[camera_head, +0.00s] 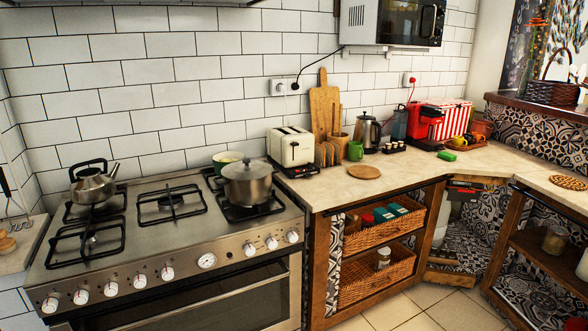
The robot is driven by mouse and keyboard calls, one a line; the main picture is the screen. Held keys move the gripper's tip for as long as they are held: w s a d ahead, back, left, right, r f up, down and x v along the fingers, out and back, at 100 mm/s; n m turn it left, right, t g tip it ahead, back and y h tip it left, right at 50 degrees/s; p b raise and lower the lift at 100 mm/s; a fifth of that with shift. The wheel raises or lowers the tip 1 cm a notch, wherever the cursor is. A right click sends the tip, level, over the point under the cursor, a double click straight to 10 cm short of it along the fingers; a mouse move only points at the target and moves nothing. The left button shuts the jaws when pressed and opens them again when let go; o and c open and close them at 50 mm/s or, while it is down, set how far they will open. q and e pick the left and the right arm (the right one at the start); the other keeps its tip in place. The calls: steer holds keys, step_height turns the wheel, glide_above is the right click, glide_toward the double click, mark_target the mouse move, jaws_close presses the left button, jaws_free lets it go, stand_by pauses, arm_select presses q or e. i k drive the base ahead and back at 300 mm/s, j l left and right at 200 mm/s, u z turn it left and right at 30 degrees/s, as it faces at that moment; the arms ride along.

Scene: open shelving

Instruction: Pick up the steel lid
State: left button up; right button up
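A steel lid (247,168) with a dark knob on top sits on a steel pot (248,190). The pot stands on the right side of the stove (150,225), on a black burner grate. Neither of my grippers shows in the head view. I cannot see whether they are open or shut.
A pale-rimmed pot (225,157) stands close behind the lidded pot. A steel kettle (93,185) is on the left burners. A white toaster (290,146) is on the counter (322,190) to the right. The stove's middle burner (171,205) is bare.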

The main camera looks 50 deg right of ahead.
mark_target(227, 172)
steer(key=z, duration=1.65)
steer(key=i+j+z, duration=0.15)
steer(key=z, duration=0.2)
steer(key=i+j+z, duration=0.1)
steer(key=j+z, duration=0.25)
steer(key=i+j+z, duration=0.1)
steer(key=j+z, duration=0.3)
steer(key=l, duration=0.1)
